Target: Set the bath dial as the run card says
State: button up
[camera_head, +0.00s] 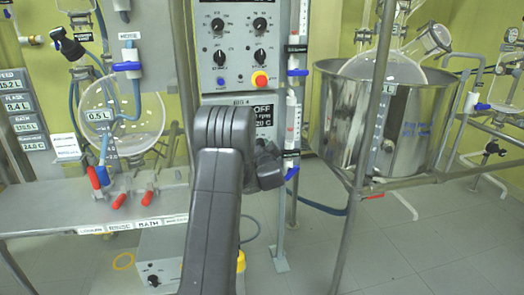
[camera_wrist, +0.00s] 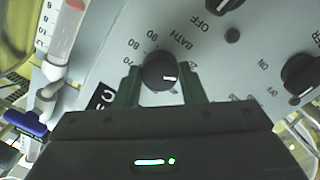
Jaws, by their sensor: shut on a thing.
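The bath dial (camera_wrist: 158,70) is a round black knob on the grey panel, under the word BATH, in the wrist view. The fingers hide part of the scale. In the head view my arm hides the gripper.
In the wrist view, other knobs (camera_wrist: 299,74) sit near the bath dial. A steel bath (camera_head: 330,110) with a glass flask stands right; a grey bench (camera_head: 50,222) stands left.

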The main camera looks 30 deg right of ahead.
jog(key=m+y+p, duration=0.1)
jog(key=m+p, duration=0.2)
jog(key=m, duration=0.4)
jog(key=m+p, duration=0.3)
jog(key=m, duration=0.5)
jog(key=m+y+p, duration=0.1)
jog(key=m+p, duration=0.3)
jog(key=m, duration=0.4)
jog(key=shift+d+r+y, duration=0.1)
jog(key=shift+r+y, duration=0.05)
jog(key=shift+y, duration=0.15)
jog(key=shift+m+p, duration=0.35)
jog(key=shift+m, duration=1.05)
jog(key=o, duration=1)
jog(key=shift+s, duration=0.1)
